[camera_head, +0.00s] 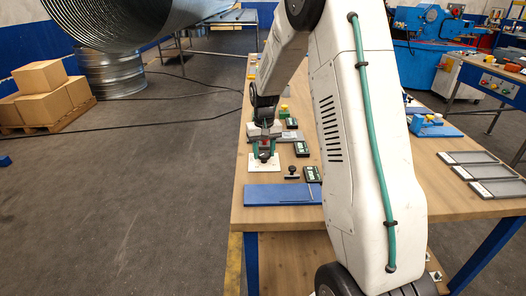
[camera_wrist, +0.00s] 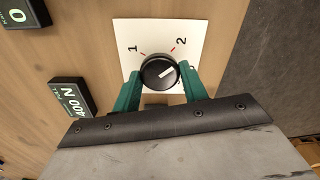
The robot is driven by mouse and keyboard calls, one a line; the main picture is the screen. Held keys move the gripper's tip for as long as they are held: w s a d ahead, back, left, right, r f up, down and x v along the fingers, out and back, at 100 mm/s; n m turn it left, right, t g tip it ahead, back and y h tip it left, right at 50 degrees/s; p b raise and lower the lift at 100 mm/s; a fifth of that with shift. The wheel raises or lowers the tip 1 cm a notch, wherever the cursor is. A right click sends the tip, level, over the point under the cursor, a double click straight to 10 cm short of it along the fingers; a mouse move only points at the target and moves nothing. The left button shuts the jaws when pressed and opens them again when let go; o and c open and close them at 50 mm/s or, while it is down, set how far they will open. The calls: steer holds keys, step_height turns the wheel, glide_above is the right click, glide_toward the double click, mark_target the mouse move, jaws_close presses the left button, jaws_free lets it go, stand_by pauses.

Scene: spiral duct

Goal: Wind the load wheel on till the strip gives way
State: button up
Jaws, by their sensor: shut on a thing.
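My gripper (camera_head: 264,152) is low over the near left part of the workbench. In the wrist view, its green fingers (camera_wrist: 160,75) are shut on a round black knob (camera_wrist: 158,73) on a white plate (camera_wrist: 128,33) marked 1 and 2. The knob's white pointer line points right and slightly up, on the side of the 2. The white plate also shows in the head view (camera_head: 263,170). A display beside it (camera_wrist: 70,98) reads 400 N. I cannot make out a load wheel for certain, or the strip.
A small black handle (camera_head: 292,172) and a dark display box (camera_head: 312,174) stand right of the plate. A blue panel (camera_head: 270,194) lies in front. Grey trays (camera_head: 480,172) lie at the right. A second display (camera_wrist: 14,15) reads 0.

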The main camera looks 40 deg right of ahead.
mark_target(264, 153)
steer(key=shift+m, duration=0.5)
steer(key=o, duration=1)
step_height(264, 153, up, 8)
steer(key=shift+f, duration=0.1)
